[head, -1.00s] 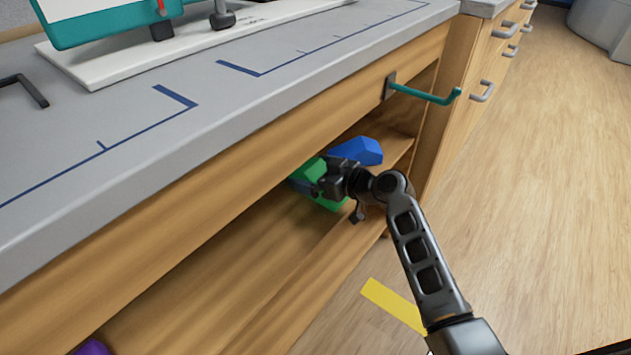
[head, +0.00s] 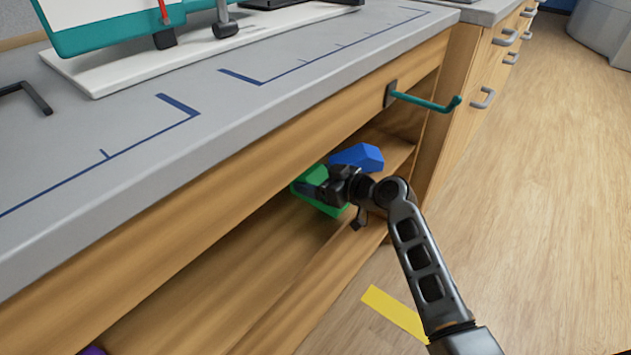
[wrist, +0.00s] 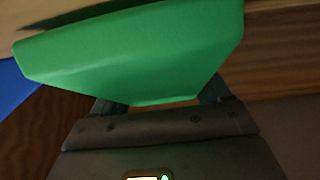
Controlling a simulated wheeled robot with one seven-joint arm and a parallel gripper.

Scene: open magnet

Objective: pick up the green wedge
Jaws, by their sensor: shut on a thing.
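The green wedge (head: 312,178) is inside the open shelf under the counter, in the head view. My gripper (head: 322,190) is shut on it, reaching in from the right. In the wrist view the green wedge (wrist: 140,55) fills the upper middle, between the two fingers of my gripper (wrist: 160,98). Part of the wedge is hidden behind my gripper in the head view. I cannot tell whether it touches the shelf board.
A blue block (head: 358,157) lies just behind the wedge on the shelf. The counter edge (head: 225,125) overhangs the opening. A teal hook (head: 425,102) sticks out at the upper right. A purple thing (head: 93,351) shows at the lower left. The floor (head: 530,200) is clear at right.

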